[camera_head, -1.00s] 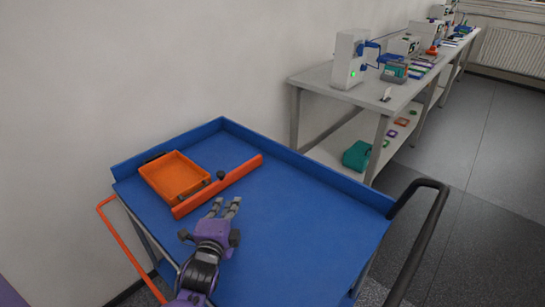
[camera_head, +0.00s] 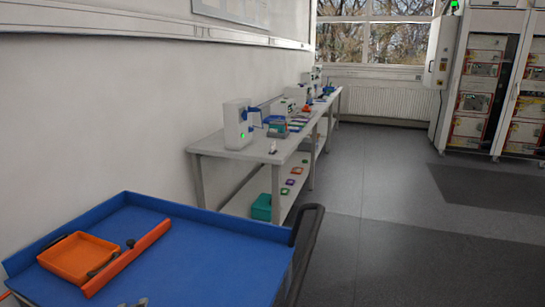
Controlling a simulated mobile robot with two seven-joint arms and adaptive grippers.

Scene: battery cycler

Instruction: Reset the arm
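Only the grey fingertips of one gripper, which I take to be my left (camera_head: 134,302), show at the bottom edge of the head view. They are over the front part of the blue cart top (camera_head: 205,250), to the right of the orange bar. The rest of this gripper and its arm are below the picture, and the tips are too small to tell open from shut. No held object shows. My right gripper is not in view.
On the cart, an orange tray (camera_head: 78,258) lies left of an orange bar (camera_head: 127,258). A black handle (camera_head: 304,245) rises at the cart's right. A bench (camera_head: 250,151) with devices runs along the wall. Cabinets (camera_head: 482,85) stand far right. Grey floor (camera_head: 385,240) is open between.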

